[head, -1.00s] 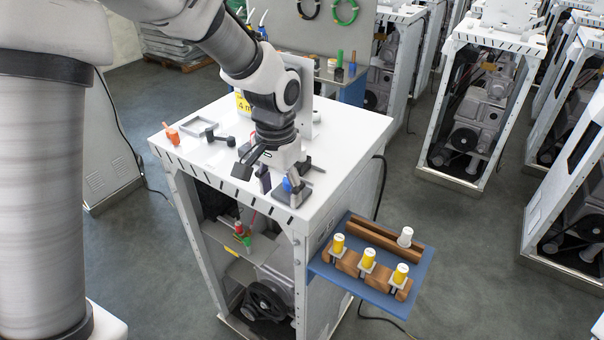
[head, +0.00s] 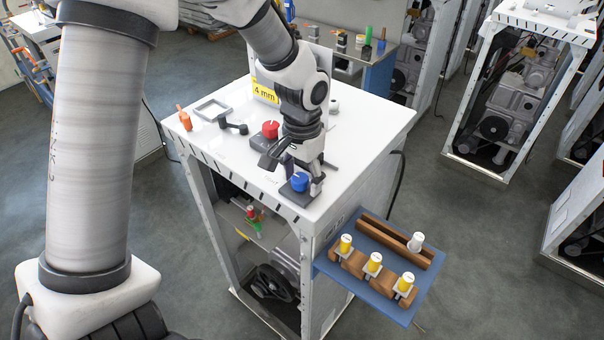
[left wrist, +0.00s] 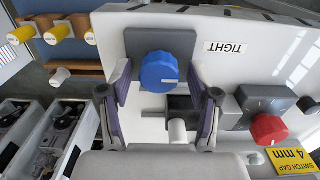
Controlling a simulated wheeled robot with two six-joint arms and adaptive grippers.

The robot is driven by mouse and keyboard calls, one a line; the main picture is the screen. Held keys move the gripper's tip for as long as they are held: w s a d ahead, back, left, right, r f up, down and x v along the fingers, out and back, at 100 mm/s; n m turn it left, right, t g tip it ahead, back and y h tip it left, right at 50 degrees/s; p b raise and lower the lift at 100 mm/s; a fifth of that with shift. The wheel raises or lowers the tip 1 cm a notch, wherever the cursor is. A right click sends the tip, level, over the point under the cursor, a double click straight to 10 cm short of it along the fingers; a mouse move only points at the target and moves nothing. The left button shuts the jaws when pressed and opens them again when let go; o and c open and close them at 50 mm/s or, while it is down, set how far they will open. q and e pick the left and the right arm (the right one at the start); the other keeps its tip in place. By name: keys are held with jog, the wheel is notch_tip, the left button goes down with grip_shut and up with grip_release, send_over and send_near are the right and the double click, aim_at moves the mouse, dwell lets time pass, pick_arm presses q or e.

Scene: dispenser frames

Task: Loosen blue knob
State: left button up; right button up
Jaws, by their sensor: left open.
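The blue knob (head: 299,181) sits on a dark grey base at the front corner of the white cabinet top. In the left wrist view the blue knob (left wrist: 160,72) has a white mark pointing right, and a "TIGHT" label (left wrist: 228,47) lies beside its base. My left gripper (head: 288,168) is over the front of the cabinet top. Its open fingers (left wrist: 160,98) stand on either side of the blue knob in the left wrist view, with gaps showing. Whether they are level with the knob is hard to tell. My right gripper is not in view.
A red knob (head: 270,130) on its own block stands behind the blue one, near the yellow "4 mm" sign (head: 264,93). An orange-handled tool (head: 183,115) and grey frame (head: 211,109) lie left. A blue shelf (head: 372,293) with yellow-capped items juts out at the front right.

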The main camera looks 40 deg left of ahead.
pick_arm(q)
jog(key=shift+s+r, duration=0.2)
jog(key=shift+s, duration=0.25)
jog(key=c, duration=0.9)
jog(key=shift+c, duration=1.3)
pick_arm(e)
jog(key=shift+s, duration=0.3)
pick_arm(q)
jog(key=shift+n, duration=0.4)
jog(key=n, duration=0.3)
jog(key=shift+f, duration=0.1)
jog(key=n+b, duration=0.1)
jog(key=n, duration=0.8)
jog(key=shift+n+b, duration=0.3)
jog(key=shift+b, duration=0.1)
jog(key=n+b, duration=0.1)
jog(key=n, duration=0.3)
jog(key=shift+d+n, duration=0.1)
jog(key=shift+n, duration=0.2)
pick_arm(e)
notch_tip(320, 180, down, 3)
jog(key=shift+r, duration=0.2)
